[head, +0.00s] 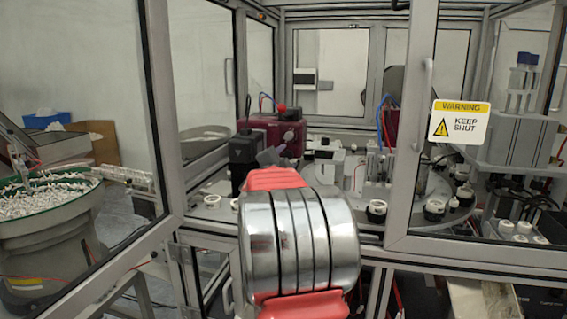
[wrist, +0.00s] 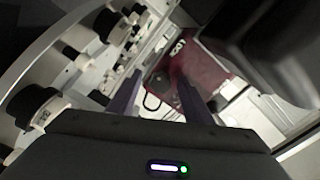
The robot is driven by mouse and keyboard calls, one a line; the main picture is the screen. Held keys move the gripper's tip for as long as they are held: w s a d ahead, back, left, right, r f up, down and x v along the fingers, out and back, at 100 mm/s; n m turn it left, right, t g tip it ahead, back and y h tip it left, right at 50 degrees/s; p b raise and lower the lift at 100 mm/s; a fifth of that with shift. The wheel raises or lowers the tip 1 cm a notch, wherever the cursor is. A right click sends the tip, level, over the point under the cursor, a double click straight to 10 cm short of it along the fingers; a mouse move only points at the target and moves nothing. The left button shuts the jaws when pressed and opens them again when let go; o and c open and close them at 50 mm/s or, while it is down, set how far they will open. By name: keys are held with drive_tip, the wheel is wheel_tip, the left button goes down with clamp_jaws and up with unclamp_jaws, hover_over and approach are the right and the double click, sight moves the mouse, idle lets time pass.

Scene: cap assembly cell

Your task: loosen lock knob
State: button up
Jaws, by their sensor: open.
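My gripper (wrist: 158,76) is open in the wrist view, its two purple-grey fingers apart with nothing between them. Its fingers point toward a dark red machine unit (wrist: 205,72), which has a dark loop on it near the fingertips. In the head view the dark red unit (head: 262,127) stands inside the cell with a small red part (head: 281,107) on top. There my gripper (head: 270,155) shows only in part above my arm, which hides the rest. I cannot tell for sure which part is the lock knob.
A black block (head: 243,150) stands beside the red unit; a large dark part (wrist: 280,45) is close at right in the wrist view. The turntable (head: 207,207) carries several black-and-white fixtures (head: 376,210). The door frame (head: 412,130) with a warning sign (head: 459,122) is at right.

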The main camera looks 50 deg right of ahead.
drive_tip(key=v, duration=1.4)
drive_tip(key=shift+f, duration=0.1)
